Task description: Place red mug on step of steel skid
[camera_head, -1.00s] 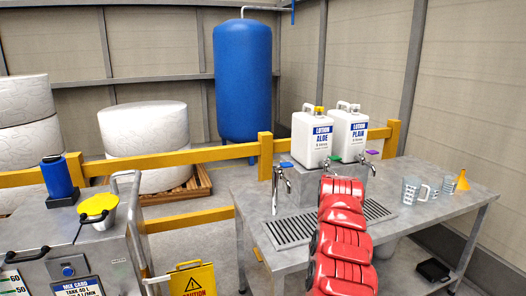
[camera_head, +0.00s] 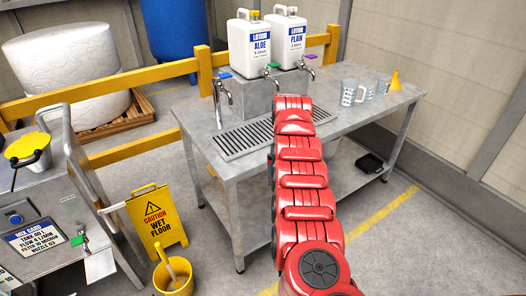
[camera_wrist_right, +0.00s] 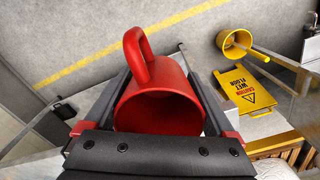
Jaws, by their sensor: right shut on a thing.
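My right gripper (camera_wrist_right: 158,75) is shut on the red mug (camera_wrist_right: 160,105) in the right wrist view, one finger on each side. The mug's handle points to the top of that view, and the wide round end faces the camera. In the head view my red right arm reaches over the steel table; its gripper and the mug are hidden behind it. A steel unit with a mix card (camera_head: 40,236), likely the skid, stands at the left of the head view. I cannot make out its step. My left gripper is not in view.
The steel table (camera_head: 200,125) holds two lotion jugs, a drip grate (camera_head: 240,138), patterned mugs (camera_head: 351,92) and an orange funnel (camera_head: 395,81). A yellow wet floor sign (camera_head: 157,222) and yellow bucket (camera_head: 173,277) stand between unit and table. Floor at right is clear.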

